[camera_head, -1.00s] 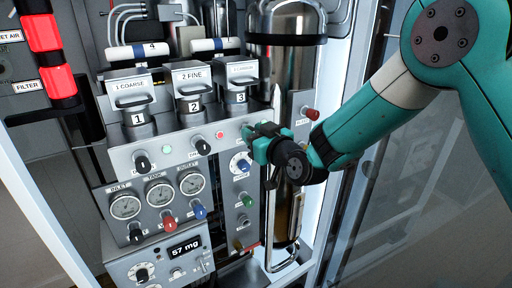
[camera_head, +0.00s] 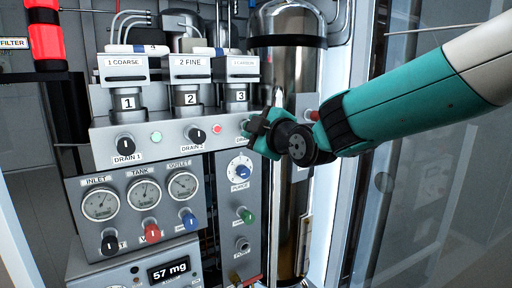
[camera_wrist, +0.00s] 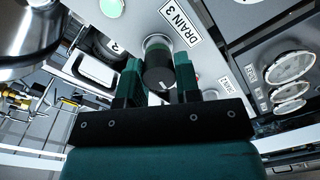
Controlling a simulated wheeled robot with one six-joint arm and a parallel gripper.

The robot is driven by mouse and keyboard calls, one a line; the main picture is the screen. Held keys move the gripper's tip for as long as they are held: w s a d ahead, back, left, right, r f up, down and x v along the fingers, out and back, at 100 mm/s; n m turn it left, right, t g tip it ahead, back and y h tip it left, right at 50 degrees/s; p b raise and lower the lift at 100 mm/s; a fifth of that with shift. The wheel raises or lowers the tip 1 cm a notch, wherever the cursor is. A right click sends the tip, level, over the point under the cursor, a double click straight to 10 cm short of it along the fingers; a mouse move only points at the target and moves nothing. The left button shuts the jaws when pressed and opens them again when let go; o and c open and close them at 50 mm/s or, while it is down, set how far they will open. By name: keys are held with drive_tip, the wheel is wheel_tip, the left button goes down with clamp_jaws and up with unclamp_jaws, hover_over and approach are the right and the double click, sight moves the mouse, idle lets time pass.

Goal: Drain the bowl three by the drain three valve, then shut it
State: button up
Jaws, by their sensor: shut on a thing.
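My gripper (camera_head: 262,133) is at the drain 3 valve, at the right end of the drain panel. In the wrist view its two fingers stand on either side of the dark drain 3 knob (camera_wrist: 159,66) and are shut on it. A short white mark shows on the knob's face. The DRAIN 3 label (camera_wrist: 180,26) is beside the knob, and a green lamp (camera_wrist: 112,8) is lit nearby. Bowl three (camera_head: 236,98), a metal housing marked 3, is above the knob. Its contents are not visible. My gripper hides most of the drain 3 knob in the head view.
Drain 1 knob (camera_head: 125,144) has a green lamp and drain 2 knob (camera_head: 195,134) a red one. Below are gauges (camera_head: 143,195), a purge dial (camera_head: 239,168) and a display reading 57 mg (camera_head: 169,270). A tall metal cylinder (camera_head: 288,70) stands close behind my gripper.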

drive_tip(key=n+b, duration=0.4)
drive_tip(key=shift+w+d+t, duration=0.1)
drive_tip(key=shift+t, duration=0.2)
drive_tip(key=shift+n, duration=0.3)
drive_tip(key=o, duration=0.9)
drive_tip(key=shift+h, duration=0.3)
drive_tip(key=b+v, duration=0.3)
drive_tip(key=v, duration=1.4)
drive_tip(key=shift+d, duration=0.2)
